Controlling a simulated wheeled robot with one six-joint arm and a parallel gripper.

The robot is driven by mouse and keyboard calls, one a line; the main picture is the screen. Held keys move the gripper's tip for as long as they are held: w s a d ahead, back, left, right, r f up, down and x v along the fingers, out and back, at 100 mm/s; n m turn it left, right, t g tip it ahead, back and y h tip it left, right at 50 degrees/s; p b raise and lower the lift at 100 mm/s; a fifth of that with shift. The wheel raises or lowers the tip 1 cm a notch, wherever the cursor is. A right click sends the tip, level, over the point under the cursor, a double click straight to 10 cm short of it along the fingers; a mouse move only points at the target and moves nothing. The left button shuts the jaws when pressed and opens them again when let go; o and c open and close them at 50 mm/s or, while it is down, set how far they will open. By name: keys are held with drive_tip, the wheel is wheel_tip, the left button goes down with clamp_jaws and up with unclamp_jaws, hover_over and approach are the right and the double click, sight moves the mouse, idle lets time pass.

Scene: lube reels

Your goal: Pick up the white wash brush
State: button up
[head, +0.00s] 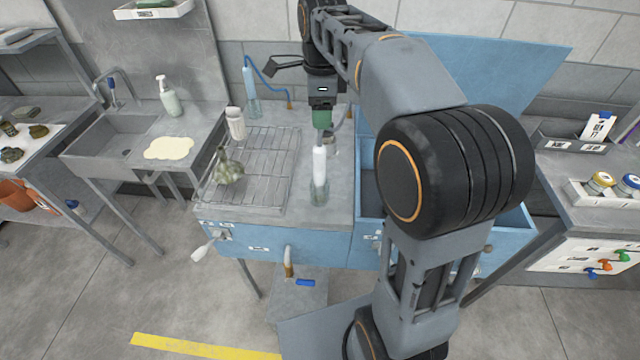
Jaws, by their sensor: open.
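A white, upright cylindrical thing, which looks like the white wash brush (319,163), stands in a clear jar (319,193) near the front edge of the blue bench's grey top. A thin stem rises from its top. My gripper (322,122) is above it, pointing down, with a green part at its lower end. The gripper is open; its fingers are small here, and I cannot tell whether they touch or surround the stem.
A wire rack (265,170) with a mottled greenish flask (228,168) lies left of the jar. A white cup (235,122) and a blue-topped clear bottle (251,90) stand behind. The open blue basin (515,215) is at right. A sink (110,140) is further left.

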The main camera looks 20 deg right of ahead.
sight(320, 155)
drive_tip(key=shift+w+f+m, duration=0.45)
drive_tip(key=shift+w+m, duration=0.05)
drive_tip(key=shift+m, duration=0.1)
wheel_tip(320, 155, down, 8)
drive_tip(key=shift+r, duration=0.1)
drive_tip(key=shift+f+p, duration=0.5)
drive_tip(key=shift+f, duration=2.15)
drive_tip(key=shift+c, duration=0.3)
clamp_jaws()
